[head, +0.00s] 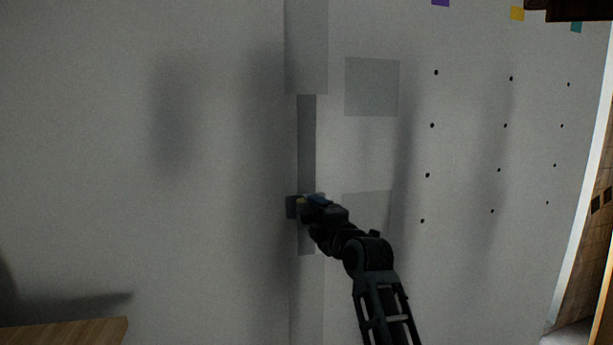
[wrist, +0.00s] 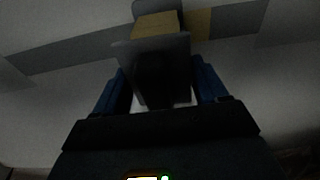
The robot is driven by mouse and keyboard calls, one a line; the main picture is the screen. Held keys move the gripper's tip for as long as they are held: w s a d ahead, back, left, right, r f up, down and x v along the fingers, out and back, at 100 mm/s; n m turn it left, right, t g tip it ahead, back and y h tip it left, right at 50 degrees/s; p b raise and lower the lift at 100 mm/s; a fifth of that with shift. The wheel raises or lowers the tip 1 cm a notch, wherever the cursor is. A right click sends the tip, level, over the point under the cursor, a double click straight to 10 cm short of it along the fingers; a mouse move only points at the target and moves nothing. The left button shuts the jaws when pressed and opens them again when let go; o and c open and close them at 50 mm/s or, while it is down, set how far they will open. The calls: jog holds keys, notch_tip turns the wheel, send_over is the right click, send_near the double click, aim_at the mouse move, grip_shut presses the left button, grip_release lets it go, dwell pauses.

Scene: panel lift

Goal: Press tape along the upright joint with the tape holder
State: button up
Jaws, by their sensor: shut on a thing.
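The upright joint shows in the head view as a dark grey strip (head: 307,140) running down the pale wall, with lighter grey bands above (head: 306,45) and below (head: 306,300) it. My gripper (head: 318,202) is in front of the lower part of the strip. In the wrist view its blue fingers (wrist: 163,88) are shut on the dark grey tape holder (wrist: 122,50). The holder also shows as a small dark block (head: 292,207) in the head view. A tan piece (wrist: 157,25) shows at its far end. I cannot tell whether the holder touches the wall.
Grey square patches (head: 372,87) and rows of dark dots (head: 432,125) mark the wall to the right. A wooden surface (head: 65,334) is at the lower left. A brown object (head: 580,9) hangs into the top right corner. The wall to the left is bare.

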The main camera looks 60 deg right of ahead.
jog(key=shift+r+p, duration=12.4)
jog(key=shift+r, duration=3.25)
notch_tip(320, 180, down, 36)
jog(key=b, duration=2.8)
jog(key=shift+f, duration=0.25)
